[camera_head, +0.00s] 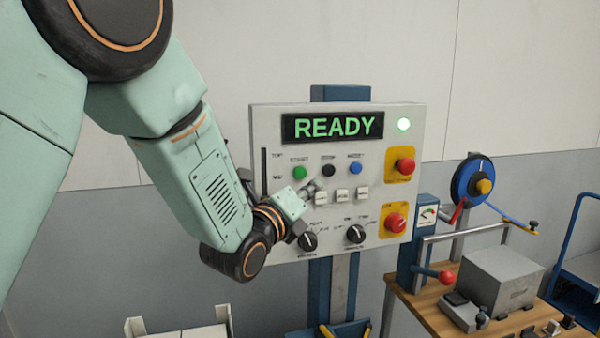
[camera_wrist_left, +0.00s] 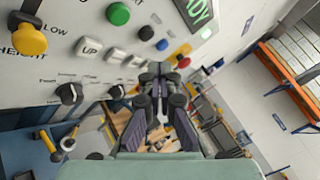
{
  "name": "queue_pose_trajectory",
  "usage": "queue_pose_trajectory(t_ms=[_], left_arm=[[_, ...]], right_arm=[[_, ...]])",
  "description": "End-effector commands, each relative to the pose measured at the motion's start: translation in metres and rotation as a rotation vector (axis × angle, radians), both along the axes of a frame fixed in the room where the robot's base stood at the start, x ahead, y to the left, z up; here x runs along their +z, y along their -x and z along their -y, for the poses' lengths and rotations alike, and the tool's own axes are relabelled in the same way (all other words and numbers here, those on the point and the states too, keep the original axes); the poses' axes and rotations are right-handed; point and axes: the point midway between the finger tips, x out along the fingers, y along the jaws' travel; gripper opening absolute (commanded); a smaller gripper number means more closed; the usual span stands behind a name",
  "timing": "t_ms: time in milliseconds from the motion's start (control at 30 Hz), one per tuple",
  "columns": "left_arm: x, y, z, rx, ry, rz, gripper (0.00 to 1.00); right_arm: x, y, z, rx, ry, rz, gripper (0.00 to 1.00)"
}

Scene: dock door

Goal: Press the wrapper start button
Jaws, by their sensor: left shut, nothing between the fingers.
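The grey control panel (camera_head: 270,125) stands on a blue post, and its display (camera_head: 332,126) reads READY. The green button (camera_head: 299,173), whose small label seems to read START, sits at the upper left of the button rows. It also shows in the left wrist view (camera_wrist_left: 118,14). A black button (camera_head: 328,171) and a blue button (camera_head: 356,169) are to its right. My left gripper (camera_head: 309,190) is shut and empty, with its tips just below the green button, beside the white buttons. In the left wrist view the fingers (camera_wrist_left: 157,72) point along the panel. I cannot tell whether they touch it. My right gripper is not in view.
Red knobs on yellow plates (camera_head: 405,166) are on the panel's right side. Black dials (camera_head: 356,234) are below the white buttons (camera_head: 342,195).

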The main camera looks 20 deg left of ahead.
Motion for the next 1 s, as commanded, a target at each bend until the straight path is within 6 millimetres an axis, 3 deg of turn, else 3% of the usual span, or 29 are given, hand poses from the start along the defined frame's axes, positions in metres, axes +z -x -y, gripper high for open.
queue_pose_trajectory(t_ms=[500,1000], left_arm=[[-0.001,-0.048,-0.033,0.000,0.000,0.000,0.00],[0.000,-0.053,-0.036,0.001,0.000,-0.001,0.00]], right_arm=[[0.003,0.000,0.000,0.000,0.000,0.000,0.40],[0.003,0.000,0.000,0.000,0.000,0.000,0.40]])
